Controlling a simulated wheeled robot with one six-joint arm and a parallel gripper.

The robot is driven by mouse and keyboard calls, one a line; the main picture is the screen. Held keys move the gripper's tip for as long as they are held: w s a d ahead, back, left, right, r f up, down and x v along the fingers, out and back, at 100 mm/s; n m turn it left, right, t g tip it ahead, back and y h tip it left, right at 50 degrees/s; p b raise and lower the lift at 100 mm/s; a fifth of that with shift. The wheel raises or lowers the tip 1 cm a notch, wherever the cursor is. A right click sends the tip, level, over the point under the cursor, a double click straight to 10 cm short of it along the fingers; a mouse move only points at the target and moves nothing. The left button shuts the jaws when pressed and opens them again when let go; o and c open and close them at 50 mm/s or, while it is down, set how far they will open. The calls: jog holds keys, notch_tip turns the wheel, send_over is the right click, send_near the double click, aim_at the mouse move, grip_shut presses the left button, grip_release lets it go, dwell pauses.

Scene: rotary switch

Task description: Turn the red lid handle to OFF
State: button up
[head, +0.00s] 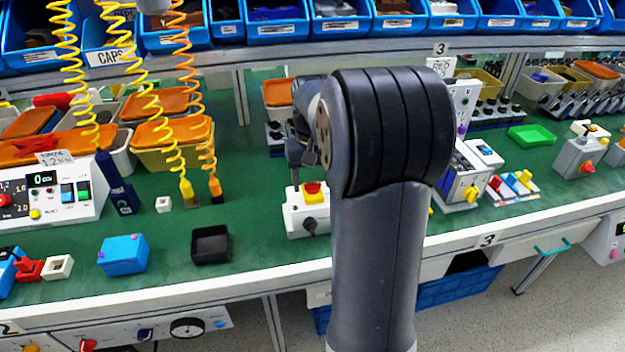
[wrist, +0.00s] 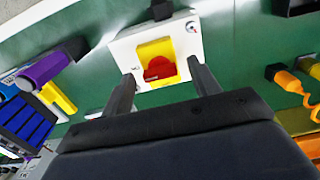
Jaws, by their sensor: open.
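The red lid handle (wrist: 159,68) sits on a yellow plate (wrist: 152,47) on the face of a white box (wrist: 120,48). In the head view the red handle (head: 312,188) is on top of the white box (head: 293,218), partly beside my arm. My gripper (wrist: 160,73) is open, with one finger to each side of the yellow plate and the handle between them. I see no clear contact with the handle. In the head view my gripper (head: 295,178) is small and partly hidden by my arm. Any OFF marking is too small to read.
A black tray (head: 210,245) and a blue box (head: 123,254) lie to the left on the green bench. Yellow and orange coiled cords hang behind them. A grey unit with a yellow knob (head: 471,194) stands to the right.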

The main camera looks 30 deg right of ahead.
jog(key=shift+f, duration=0.1)
jog(key=shift+c, duration=0.5)
jog(key=c, duration=0.9)
jog(key=shift+n, duration=0.3)
jog(key=n+p, duration=0.2)
jog(key=n, duration=0.1)
jog(key=shift+r+p, duration=0.2)
jog(key=shift+p, duration=0.15)
jog(key=n+p, duration=0.2)
jog(key=n, duration=0.3)
jog(key=n+p, duration=0.1)
jog(key=n, duration=0.3)
jog(key=shift+f, duration=0.1)
jog(key=n+p, duration=0.1)
jog(key=n, duration=0.4)
jog(key=shift+n, duration=0.3)
